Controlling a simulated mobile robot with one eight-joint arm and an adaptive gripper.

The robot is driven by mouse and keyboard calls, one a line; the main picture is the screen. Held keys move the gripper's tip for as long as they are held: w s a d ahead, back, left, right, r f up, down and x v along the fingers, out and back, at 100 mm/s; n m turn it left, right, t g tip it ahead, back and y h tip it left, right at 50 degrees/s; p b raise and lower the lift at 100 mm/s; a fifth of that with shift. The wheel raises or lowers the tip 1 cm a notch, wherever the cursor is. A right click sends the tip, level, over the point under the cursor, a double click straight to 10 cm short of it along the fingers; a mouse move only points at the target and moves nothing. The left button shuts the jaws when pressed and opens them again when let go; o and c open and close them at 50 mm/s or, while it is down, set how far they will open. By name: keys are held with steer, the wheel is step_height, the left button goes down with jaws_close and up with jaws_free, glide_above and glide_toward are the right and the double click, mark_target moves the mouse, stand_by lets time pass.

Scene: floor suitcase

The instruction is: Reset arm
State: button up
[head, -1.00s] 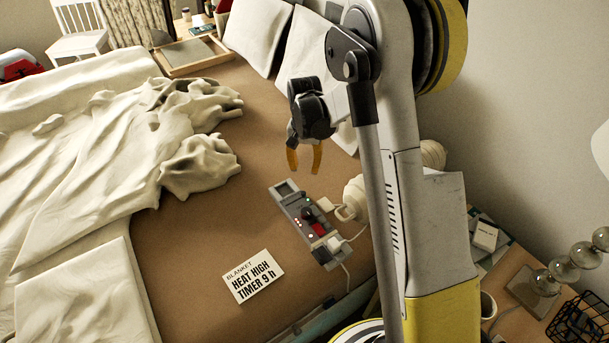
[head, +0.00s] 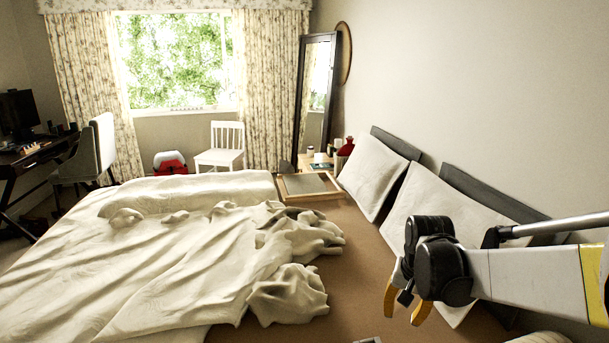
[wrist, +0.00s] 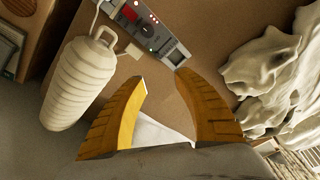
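My arm reaches in from the right edge of the head view. My gripper (head: 405,308) hangs over the brown bed surface near the pillows, with its two yellow fingers pointing down. In the wrist view, the fingers (wrist: 162,77) are apart with nothing held between them. A grey control box (wrist: 150,30) with small lights and a red part lies beyond the fingertips in the wrist view. Only a sliver of what may be this box shows at the bottom edge of the head view.
A ribbed white object (wrist: 82,80) lies beside the box. The bed holds a rumpled cream blanket (head: 180,265), two pillows (head: 372,175) and a wooden tray (head: 309,196). A white chair (head: 221,145), mirror (head: 314,100) and desk (head: 25,160) stand beyond.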

steer(key=s+a+r+n+t, duration=0.2)
steer(key=s+r, duration=0.2)
steer(key=s, duration=0.5)
steer(key=s+a+r+n+t, duration=0.2)
steer(key=s+r+t, duration=0.1)
steer(key=s, duration=0.7)
steer(key=shift+a+r+n, duration=0.2)
steer(key=shift+r+n, duration=0.2)
steer(key=shift+w, duration=0.1)
stand_by(0.7)
